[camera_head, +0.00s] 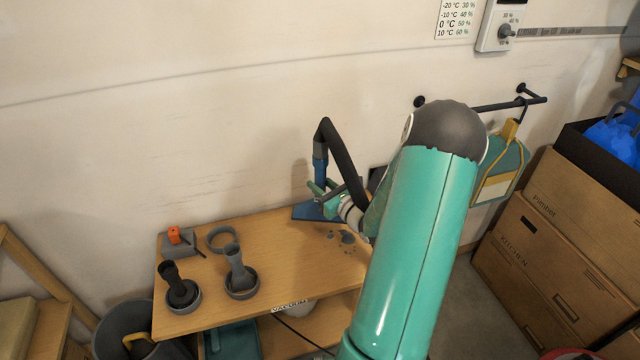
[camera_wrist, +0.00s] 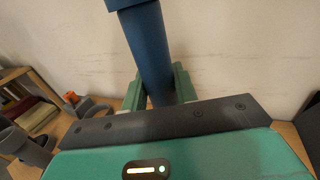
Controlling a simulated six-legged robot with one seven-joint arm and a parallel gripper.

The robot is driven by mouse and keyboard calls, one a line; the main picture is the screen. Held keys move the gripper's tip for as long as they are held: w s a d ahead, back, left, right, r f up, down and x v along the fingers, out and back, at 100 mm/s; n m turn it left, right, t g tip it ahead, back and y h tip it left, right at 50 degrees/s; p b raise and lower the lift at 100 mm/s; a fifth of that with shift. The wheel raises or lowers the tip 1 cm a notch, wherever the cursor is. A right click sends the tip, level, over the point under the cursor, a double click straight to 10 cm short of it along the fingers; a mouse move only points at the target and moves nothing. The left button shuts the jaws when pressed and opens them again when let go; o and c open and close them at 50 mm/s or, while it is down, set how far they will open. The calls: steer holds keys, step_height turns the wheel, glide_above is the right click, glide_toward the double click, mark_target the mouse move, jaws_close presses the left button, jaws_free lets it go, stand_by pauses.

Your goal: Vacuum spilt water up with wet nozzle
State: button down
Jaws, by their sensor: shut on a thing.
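My gripper (camera_head: 328,192) is shut on the blue tube of the wet nozzle (camera_head: 320,172), which shows between the green fingers in the wrist view (camera_wrist: 152,52). The nozzle stands upright over the wooden bench top, with its wide blue foot (camera_head: 303,212) low at the back of the bench. A black hose (camera_head: 342,150) bends over from the tube's top and runs down behind my arm. Dark wet spots, the spilt water (camera_head: 347,237), lie on the bench to the right of and in front of the foot. My arm may hide more of the spill.
Two other nozzles, one black (camera_head: 178,288) and one grey (camera_head: 240,275), stand in round holders on the bench (camera_head: 205,318). A grey block with an orange part (camera_head: 180,242) and a grey ring (camera_head: 221,238) sit behind them. Cardboard boxes (camera_head: 545,265) stand at right.

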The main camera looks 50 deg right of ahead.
steer(key=shift+f, duration=3.5)
steer(key=shift+r, duration=0.1)
steer(key=shift+r, duration=2.4)
steer(key=shift+a, duration=0.1)
